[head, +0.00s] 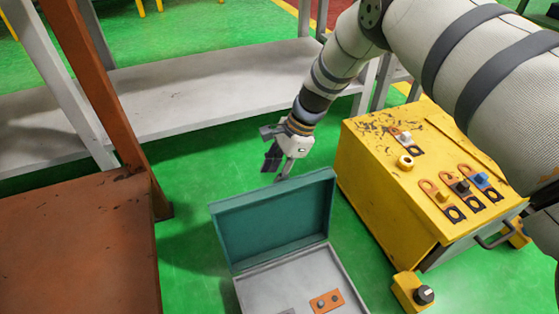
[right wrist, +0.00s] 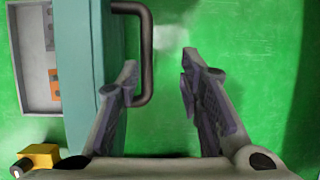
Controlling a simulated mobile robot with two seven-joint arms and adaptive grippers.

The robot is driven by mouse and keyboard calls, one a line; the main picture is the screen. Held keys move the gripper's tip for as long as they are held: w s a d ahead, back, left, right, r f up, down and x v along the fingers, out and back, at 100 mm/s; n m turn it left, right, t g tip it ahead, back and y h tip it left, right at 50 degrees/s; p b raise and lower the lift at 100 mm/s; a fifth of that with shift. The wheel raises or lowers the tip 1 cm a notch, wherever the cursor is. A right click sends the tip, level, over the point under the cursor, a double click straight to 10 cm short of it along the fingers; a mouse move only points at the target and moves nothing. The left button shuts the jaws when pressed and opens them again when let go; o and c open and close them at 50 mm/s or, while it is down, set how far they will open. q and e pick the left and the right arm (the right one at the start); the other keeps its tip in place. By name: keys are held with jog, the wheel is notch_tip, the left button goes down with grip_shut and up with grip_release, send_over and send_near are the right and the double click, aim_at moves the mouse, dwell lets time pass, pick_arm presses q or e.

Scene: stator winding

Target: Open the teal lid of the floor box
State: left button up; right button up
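The floor box (head: 246,296) stands on the green floor with its teal lid (head: 275,222) raised upright, and its pale inside shows. In the right wrist view the lid (right wrist: 88,70) is at left, with a dark bar handle (right wrist: 148,50) on its outer face. My right gripper (head: 281,170) is behind the lid's top edge in the head view. In the wrist view my right gripper (right wrist: 160,72) is open, one finger overlapping the gap between lid and bar, the other right of the bar. I cannot tell whether they touch. My left gripper is out of view.
An orange part (head: 326,301) lies in the box. A yellow cabinet (head: 385,190) with several small parts on top stands close to the right. A brown table (head: 75,250) is at left, a grey shelf (head: 200,95) behind. Green floor is clear between table and box.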

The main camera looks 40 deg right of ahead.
jog(key=v, duration=0.8)
jog(key=shift+c, duration=0.7)
jog(key=w+n, duration=0.1)
jog(key=n, duration=0.1)
jog(key=a+r+n+h+p, duration=0.1)
jog(key=n, duration=0.1)
jog(key=w+n, duration=0.1)
jog(key=n, duration=0.1)
jog(key=shift+w+a+r+n+g, duration=0.2)
jog(key=shift+w+n+g, duration=0.1)
jog(key=shift+n, duration=0.1)
grip_shut()
jog(key=w+a+r+n+h+p, duration=0.1)
jog(key=w+a+n+h+p, duration=0.2)
jog(key=n, duration=0.8)
notch_tip(320, 180, down, 9)
jog(key=s+a+b, duration=0.1)
jog(key=b, duration=0.3)
jog(key=shift+s+r, duration=0.2)
jog(key=shift+s, duration=0.1)
